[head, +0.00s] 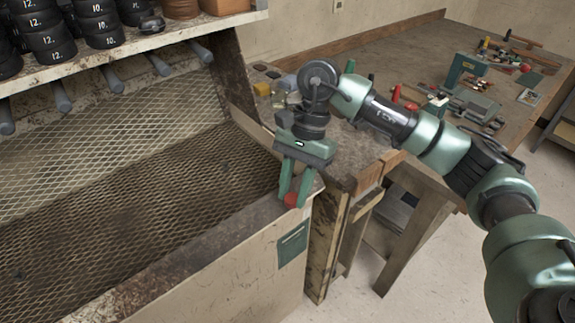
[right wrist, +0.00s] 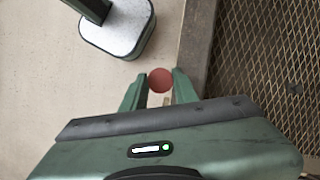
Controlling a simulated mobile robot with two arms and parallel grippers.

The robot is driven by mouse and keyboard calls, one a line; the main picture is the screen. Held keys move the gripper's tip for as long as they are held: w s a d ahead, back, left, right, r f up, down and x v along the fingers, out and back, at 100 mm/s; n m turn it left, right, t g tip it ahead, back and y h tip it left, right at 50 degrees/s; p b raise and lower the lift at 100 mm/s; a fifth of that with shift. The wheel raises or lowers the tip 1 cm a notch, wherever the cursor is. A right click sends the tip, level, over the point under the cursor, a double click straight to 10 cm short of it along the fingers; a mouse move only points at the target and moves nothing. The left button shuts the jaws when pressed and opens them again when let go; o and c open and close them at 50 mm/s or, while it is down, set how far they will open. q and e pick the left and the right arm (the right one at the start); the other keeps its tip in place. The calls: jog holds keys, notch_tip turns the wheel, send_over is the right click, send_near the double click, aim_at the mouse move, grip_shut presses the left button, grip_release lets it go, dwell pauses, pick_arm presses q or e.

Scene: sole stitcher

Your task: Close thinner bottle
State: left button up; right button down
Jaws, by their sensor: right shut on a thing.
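My right gripper (head: 292,194) points down over the front ledge of the mesh-lined bin and is shut on a small round red thing, maybe a cap (head: 291,200). In the right wrist view the red disc (right wrist: 160,80) sits between the two green fingertips (right wrist: 159,88). I cannot make out a bottle under it. Which container is the thinner bottle I cannot tell. My left gripper is out of view.
The wire-mesh bin (head: 140,170) lies to the left, its wooden ledge (head: 215,255) along the front. A workbench (head: 385,50) behind holds small red and green containers, tools and a green machine (head: 463,70). Black rolls (head: 50,40) stand on the upper-left shelf.

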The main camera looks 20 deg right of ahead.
jog(key=s+d+f+n+g+h, duration=0.1)
jog(key=s+f+n, duration=0.1)
jog(key=f+n, duration=0.3)
jog(key=s+d+f+n+g+h, duration=0.1)
jog(key=s+f+n+h, duration=0.1)
jog(key=f+n, duration=0.3)
notch_tip(320, 180, down, 3)
jog(key=shift+s+f+n, duration=0.15)
jog(key=shift+s+n, duration=0.15)
jog(key=shift+s, duration=0.55)
